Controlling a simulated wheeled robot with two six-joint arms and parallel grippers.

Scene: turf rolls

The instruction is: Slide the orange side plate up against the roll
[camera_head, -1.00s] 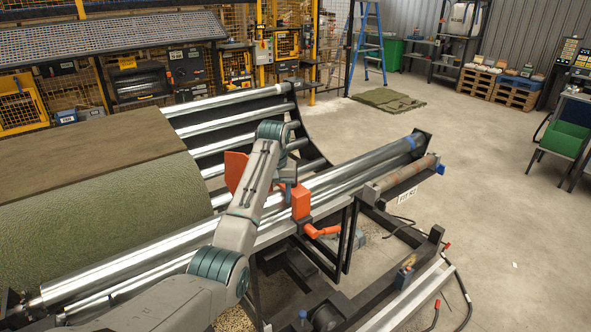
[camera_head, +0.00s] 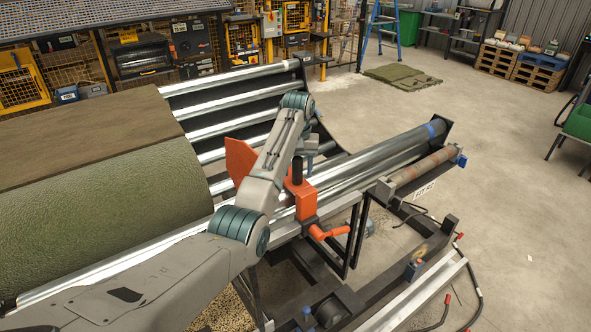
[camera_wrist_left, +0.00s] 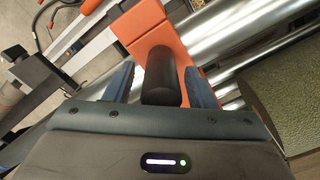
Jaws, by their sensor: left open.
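The orange side plate (camera_head: 240,161) stands upright on the rollers, a small gap right of the green-brown turf roll (camera_head: 100,210). Its orange block (camera_head: 303,202) sits on the front rail and carries an upright black knob (camera_head: 297,172); an orange lever sticks out below. My left gripper (camera_wrist_left: 160,82) is open. In the left wrist view its two blue-grey fingers appear on either side of the black knob (camera_wrist_left: 160,72), with an orange bracket (camera_wrist_left: 150,28) beyond. I cannot tell how deep the knob sits between them. My right gripper is not in view.
Bare metal rollers (camera_head: 235,123) lie beyond the plate. A long front roller (camera_head: 385,152) and a rusty pipe (camera_head: 425,170) run to the right. A dark frame with cables stands in front. Open concrete floor (camera_head: 480,120) is at the right.

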